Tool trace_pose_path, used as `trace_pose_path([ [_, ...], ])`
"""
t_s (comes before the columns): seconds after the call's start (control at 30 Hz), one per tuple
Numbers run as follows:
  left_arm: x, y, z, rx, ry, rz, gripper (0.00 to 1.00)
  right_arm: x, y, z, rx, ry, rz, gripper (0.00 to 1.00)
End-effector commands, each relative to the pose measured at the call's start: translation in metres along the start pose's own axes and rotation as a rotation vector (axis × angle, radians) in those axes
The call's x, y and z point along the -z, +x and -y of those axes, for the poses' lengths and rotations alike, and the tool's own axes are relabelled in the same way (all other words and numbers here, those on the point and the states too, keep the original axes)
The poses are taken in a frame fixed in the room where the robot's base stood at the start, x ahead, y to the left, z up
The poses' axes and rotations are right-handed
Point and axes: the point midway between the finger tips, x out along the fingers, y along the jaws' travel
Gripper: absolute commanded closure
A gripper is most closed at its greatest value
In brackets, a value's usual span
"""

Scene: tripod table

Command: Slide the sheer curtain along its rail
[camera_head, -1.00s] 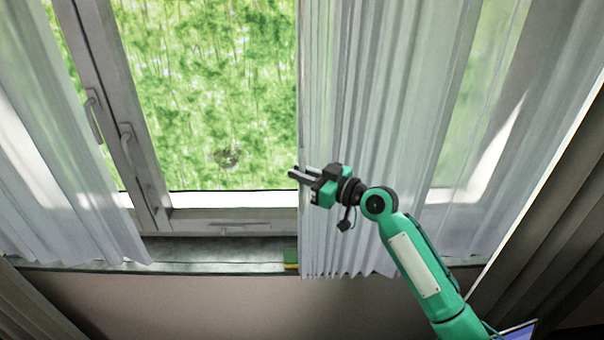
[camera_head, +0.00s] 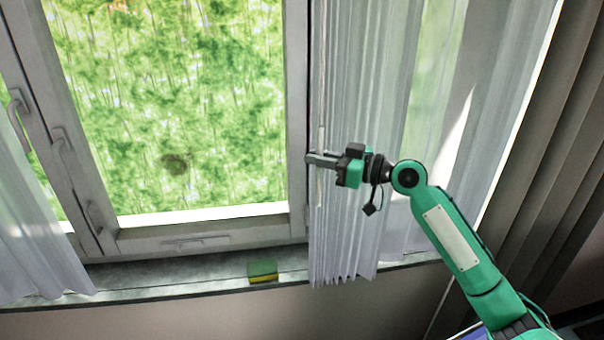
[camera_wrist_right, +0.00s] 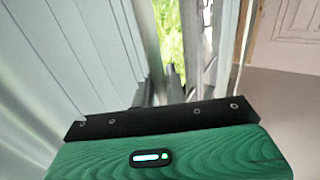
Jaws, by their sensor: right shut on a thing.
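The sheer white curtain's right panel (camera_head: 372,110) hangs in folds over the right side of the window in the head view. My right gripper (camera_head: 314,160) is shut on the left edge of this panel, about midway down the visible cloth. In the right wrist view the pale curtain (camera_wrist_right: 70,60) fills the left side, and the fingers (camera_wrist_right: 165,85) are partly hidden behind the gripper body. Another sheer panel (camera_head: 35,235) hangs at the far left of the head view. The rail is out of view. My left gripper is not in view.
A window with a grey frame (camera_head: 297,120) stands behind, with handles at its left. A green and yellow sponge-like block (camera_head: 262,270) sits on the sill (camera_head: 190,285), left of the panel's hem. Dark drapes (camera_head: 560,150) hang at the right.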

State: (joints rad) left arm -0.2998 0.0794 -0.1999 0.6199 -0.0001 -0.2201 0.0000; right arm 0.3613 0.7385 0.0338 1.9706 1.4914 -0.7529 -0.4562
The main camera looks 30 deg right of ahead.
Motion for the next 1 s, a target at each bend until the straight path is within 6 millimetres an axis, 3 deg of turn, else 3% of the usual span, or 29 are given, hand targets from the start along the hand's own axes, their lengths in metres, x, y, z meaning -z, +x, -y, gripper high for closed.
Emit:
trace_pose_path([
  [0.1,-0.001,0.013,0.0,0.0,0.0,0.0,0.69,-0.005,-0.008,-0.005,0.001,-0.001,0.005,1.0],
  [0.5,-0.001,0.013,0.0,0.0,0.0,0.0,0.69,-0.001,-0.011,-0.006,0.003,0.001,0.004,1.0],
  [0.53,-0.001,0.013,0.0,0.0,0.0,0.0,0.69,-0.002,-0.011,-0.006,0.003,0.001,0.004,0.85],
  [0.6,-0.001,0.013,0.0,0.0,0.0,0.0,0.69,-0.001,-0.011,-0.006,0.003,0.001,0.004,0.71],
  [0.63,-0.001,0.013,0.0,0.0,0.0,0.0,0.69,-0.001,-0.011,-0.006,0.003,0.001,0.004,0.69],
  [1.0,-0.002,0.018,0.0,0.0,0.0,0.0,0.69,-0.003,-0.018,-0.007,0.001,-0.001,0.002,0.69],
])
